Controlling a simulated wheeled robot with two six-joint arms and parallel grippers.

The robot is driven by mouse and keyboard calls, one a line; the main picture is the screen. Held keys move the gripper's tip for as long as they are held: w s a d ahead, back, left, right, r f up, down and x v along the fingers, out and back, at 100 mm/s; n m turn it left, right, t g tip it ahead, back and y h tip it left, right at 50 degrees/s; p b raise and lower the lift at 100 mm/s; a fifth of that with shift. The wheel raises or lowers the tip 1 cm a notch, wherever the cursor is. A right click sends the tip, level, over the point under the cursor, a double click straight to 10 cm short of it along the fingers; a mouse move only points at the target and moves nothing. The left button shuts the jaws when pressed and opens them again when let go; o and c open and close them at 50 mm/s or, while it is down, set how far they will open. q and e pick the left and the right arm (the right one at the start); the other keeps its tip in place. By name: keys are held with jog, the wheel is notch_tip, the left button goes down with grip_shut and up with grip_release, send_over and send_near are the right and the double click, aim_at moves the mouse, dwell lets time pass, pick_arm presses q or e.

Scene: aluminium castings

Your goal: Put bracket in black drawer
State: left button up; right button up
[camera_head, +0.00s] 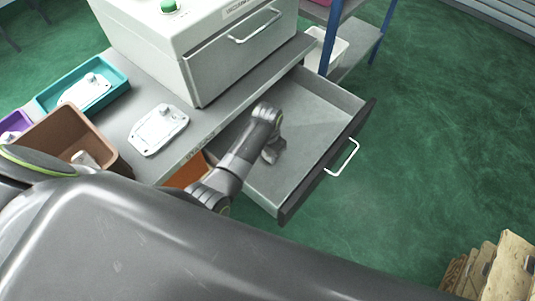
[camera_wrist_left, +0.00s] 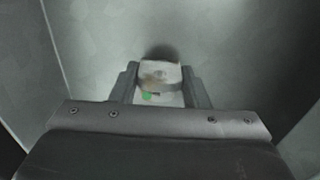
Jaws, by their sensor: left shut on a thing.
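The black drawer (camera_head: 318,172) stands pulled open under the bench top, with a dark front, a white handle and a bare grey inside. My left gripper (camera_head: 271,154) reaches down inside the drawer in the head view. In the left wrist view, my left gripper (camera_wrist_left: 159,88) is shut on the bracket (camera_wrist_left: 160,76), a small pale metal piece with a green spot and a brownish patch. The grey drawer floor (camera_wrist_left: 95,55) lies beneath it, with a dark shadow just beyond the bracket. The bracket is hidden by the gripper in the head view. My right gripper is not in view.
On the bench are a white machine (camera_head: 215,75), a white plate-like casting (camera_head: 158,130), a teal tray (camera_head: 118,90) holding a casting, a brown bin (camera_head: 45,128) and a purple bin (camera_head: 14,122). A blue-posted shelf (camera_head: 328,40) stands behind. Wooden pallets (camera_head: 508,268) lie lower right.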

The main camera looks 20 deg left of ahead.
pick_arm(q)
jog(key=shift+f, duration=0.8)
jog(key=shift+f, duration=0.1)
jog(key=o, duration=1)
notch_tip(320, 180, up, 12)
jog(key=shift+r+p, duration=0.15)
jog(key=shift+p, duration=0.5)
